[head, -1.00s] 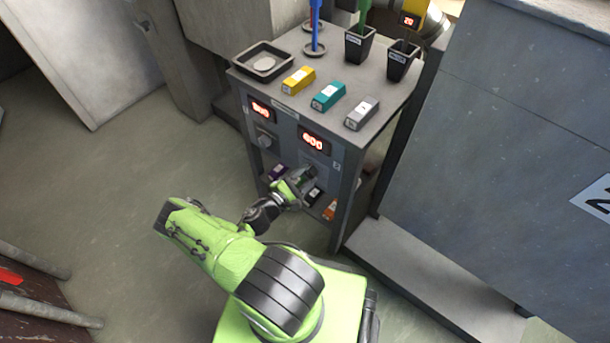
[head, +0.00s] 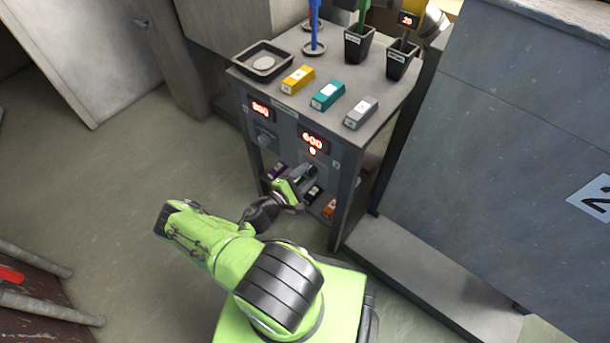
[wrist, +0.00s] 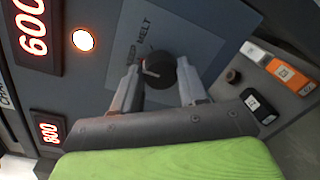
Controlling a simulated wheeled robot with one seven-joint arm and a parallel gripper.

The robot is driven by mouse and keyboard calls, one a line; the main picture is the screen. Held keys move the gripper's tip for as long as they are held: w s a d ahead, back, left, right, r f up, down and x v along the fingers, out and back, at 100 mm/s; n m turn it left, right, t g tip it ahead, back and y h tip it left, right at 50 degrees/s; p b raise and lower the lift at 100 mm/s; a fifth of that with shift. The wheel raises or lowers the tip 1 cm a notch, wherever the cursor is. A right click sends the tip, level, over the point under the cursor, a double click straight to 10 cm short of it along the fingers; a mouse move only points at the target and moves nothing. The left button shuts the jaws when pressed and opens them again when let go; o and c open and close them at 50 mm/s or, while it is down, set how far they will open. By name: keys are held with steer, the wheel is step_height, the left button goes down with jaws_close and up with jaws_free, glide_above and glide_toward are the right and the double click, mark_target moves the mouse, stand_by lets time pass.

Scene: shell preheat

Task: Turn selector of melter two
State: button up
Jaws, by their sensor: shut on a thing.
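The selector of the melter with the 600 display is a round black knob (wrist: 157,70) with a pale pointer mark. It sits on a grey plate (wrist: 120,57) printed with MELT, other lettering partly hidden. My gripper (wrist: 160,84) has its two fingers on either side of the knob, shut on it. In the head view my gripper (head: 305,182) is at the lower front of the grey cabinet and hides the knob. The red 600 display (wrist: 32,30) is lit, and a round orange-white lamp (wrist: 84,40) glows beside it.
The cabinet's other melter has its own red display (head: 260,109) and knob (head: 264,138). Yellow (head: 298,79), teal (head: 328,95) and grey (head: 361,112) blocks lie on top. A tray (head: 262,62) stands there too. Labelled blocks, one orange (wrist: 288,75), lie on a lower shelf.

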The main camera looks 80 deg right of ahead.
steer(key=o, duration=1.1)
steer(key=shift+c, duration=0.2)
steer(key=f+p+v, duration=0.1)
steer(key=p+v, duration=0.1)
steer(key=v, duration=1.3)
steer(key=shift+w+a+r, duration=0.15)
steer(key=shift+a+r, duration=0.2)
steer(key=shift+r, duration=0.1)
